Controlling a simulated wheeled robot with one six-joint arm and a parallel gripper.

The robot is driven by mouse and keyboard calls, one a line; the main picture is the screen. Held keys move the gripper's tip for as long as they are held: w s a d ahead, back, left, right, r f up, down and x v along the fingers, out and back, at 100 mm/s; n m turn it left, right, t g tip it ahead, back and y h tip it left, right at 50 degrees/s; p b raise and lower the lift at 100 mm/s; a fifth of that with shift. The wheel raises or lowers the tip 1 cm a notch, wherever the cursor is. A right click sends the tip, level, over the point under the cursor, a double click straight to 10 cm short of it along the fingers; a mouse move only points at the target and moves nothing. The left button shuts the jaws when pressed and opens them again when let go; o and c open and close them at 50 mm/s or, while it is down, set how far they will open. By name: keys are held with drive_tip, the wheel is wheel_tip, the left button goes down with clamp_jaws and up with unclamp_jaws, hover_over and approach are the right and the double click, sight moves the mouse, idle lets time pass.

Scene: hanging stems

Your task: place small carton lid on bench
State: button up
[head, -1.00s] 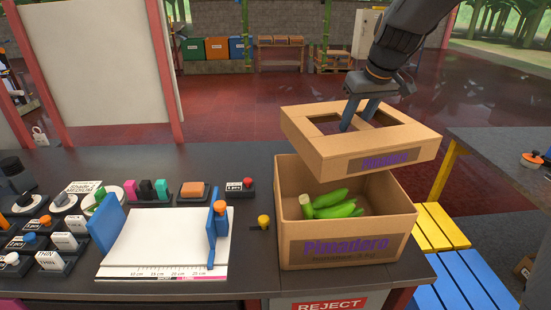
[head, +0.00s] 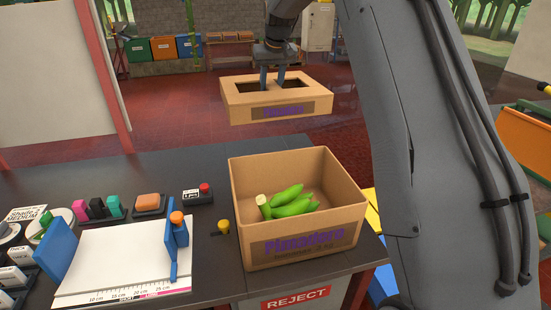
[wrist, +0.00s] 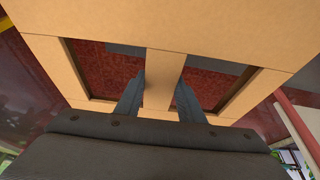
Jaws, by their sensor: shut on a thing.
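The small carton lid (head: 244,111) is brown cardboard with two openings and purple lettering on its front. My gripper (head: 272,82) is shut on the bar between the openings and holds the lid in the air behind the open carton. In the wrist view the two fingers (wrist: 160,98) stand on either side of the lid's middle bar (wrist: 163,70). The carton (head: 300,240) stands on the bench (head: 165,165) with green bananas (head: 290,202) inside.
A white measuring board (head: 120,255) with blue uprights (head: 182,248) lies left of the carton. A yellow knob (head: 223,227), a red-button box (head: 198,195) and several small blocks stand nearby. A REJECT sign (head: 295,299) is at the front edge. My arm fills the right side.

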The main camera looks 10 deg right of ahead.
drive_tip(key=shift+m, duration=0.3)
drive_tip(key=shift+w+d+f+p, duration=0.1)
drive_tip(key=shift+w+f+p, duration=0.4)
drive_tip(key=shift+f, duration=3.35)
drive_tip(key=shift+w+f+p, duration=0.25)
drive_tip(key=shift+f+p, duration=0.4)
drive_tip(key=shift+f, duration=3.2)
drive_tip(key=shift+w+d+f+p, duration=0.1)
drive_tip(key=shift+w+f+p, duration=0.4)
drive_tip(key=shift+f, duration=3.35)
drive_tip(key=shift+s+f, duration=0.1)
drive_tip(key=o, duration=1.3)
drive_tip(key=shift+f, duration=0.1)
